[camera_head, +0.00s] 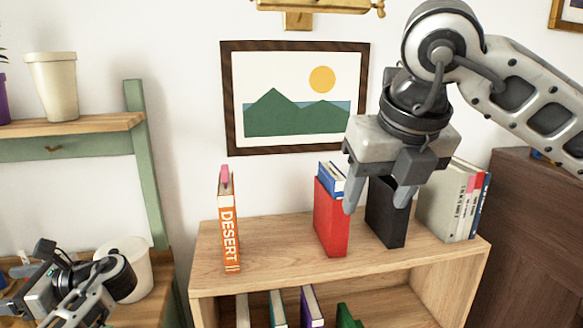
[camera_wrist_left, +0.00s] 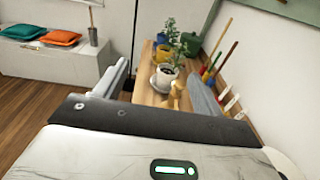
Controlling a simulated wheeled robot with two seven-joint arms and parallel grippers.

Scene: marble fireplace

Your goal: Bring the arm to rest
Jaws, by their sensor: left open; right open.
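My right gripper (camera_head: 377,203) hangs from the right arm in the head view, fingers pointing down. It is open, with nothing between its fingers that I can make out. It overlaps a red bookend-like block (camera_head: 331,218) and a black one (camera_head: 387,213) on the shelf top; I cannot tell how far in front of them it is. My left arm shows at the lower left of the head view. In the left wrist view my left gripper (camera_wrist_left: 158,92) is open and empty, its two grey fingers apart, over a wooden table with plants.
A wooden bookshelf (camera_head: 280,262) carries an orange DESERT book (camera_head: 229,238), a blue book (camera_head: 331,180) and pale books (camera_head: 448,205). A white pot (camera_head: 134,270) stands near my left arm. The left wrist view shows a potted plant (camera_wrist_left: 163,78) and several upright tools (camera_wrist_left: 212,66).

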